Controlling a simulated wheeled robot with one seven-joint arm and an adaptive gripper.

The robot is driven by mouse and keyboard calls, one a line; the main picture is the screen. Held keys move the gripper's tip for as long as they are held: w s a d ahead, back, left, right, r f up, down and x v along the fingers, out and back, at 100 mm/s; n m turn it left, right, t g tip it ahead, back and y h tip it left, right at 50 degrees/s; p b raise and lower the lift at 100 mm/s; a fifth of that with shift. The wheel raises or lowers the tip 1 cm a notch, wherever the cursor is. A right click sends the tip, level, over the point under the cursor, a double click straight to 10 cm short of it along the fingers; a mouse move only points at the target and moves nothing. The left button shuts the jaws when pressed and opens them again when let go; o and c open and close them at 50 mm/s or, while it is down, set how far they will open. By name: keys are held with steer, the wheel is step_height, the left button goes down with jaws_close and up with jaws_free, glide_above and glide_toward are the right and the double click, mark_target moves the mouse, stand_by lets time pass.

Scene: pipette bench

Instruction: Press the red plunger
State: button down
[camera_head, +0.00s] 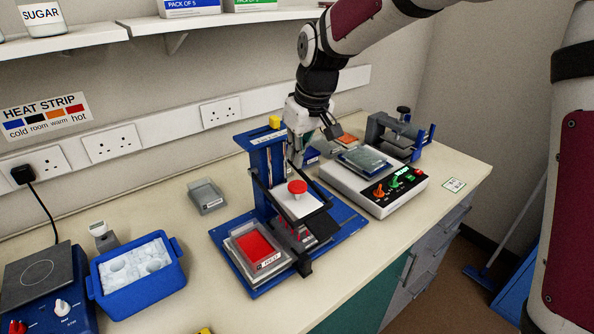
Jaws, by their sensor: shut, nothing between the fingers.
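The red plunger (297,187) is a round red cap on the white plate of the blue pipette stand (264,172), near the middle of the bench. My gripper (301,152) is shut and empty. It points down just behind and above the red plunger, beside the stand's upright. A gap seems to show between it and the plunger. The stand partly hides its fingertips. A tray with a red block (258,247) sits on the stand's blue base in front of the plunger.
A white device with coloured knobs (377,186) stands close to the right of the stand. A blue ice tub (137,268) and a hotplate (39,275) are at left. A small grey tray (207,197) lies behind. A shelf (180,25) runs above.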

mark_target(296, 184)
steer(key=shift+s+d+p+x, duration=0.1)
steer(key=shift+s+p+x, duration=0.05)
steer(key=shift+x, duration=0.7)
steer(key=shift+s+d+p+x, duration=0.1)
steer(key=shift+s+x, duration=0.05)
steer(key=shift+x, duration=0.65)
steer(key=shift+s+d+p+x, duration=0.15)
steer(key=shift+x, duration=0.7)
steer(key=shift+f, duration=0.15)
steer(key=shift+f+b, duration=0.4)
steer(key=shift+f, duration=0.85)
step_height(296, 184, up, 6)
steer(key=shift+d+f+p, duration=0.15)
steer(key=shift+p, duration=0.9)
steer(key=v, duration=0.8)
steer(key=shift+s+r+b, duration=0.2)
steer(key=shift+s+b, duration=0.05)
steer(key=shift+b, duration=0.2)
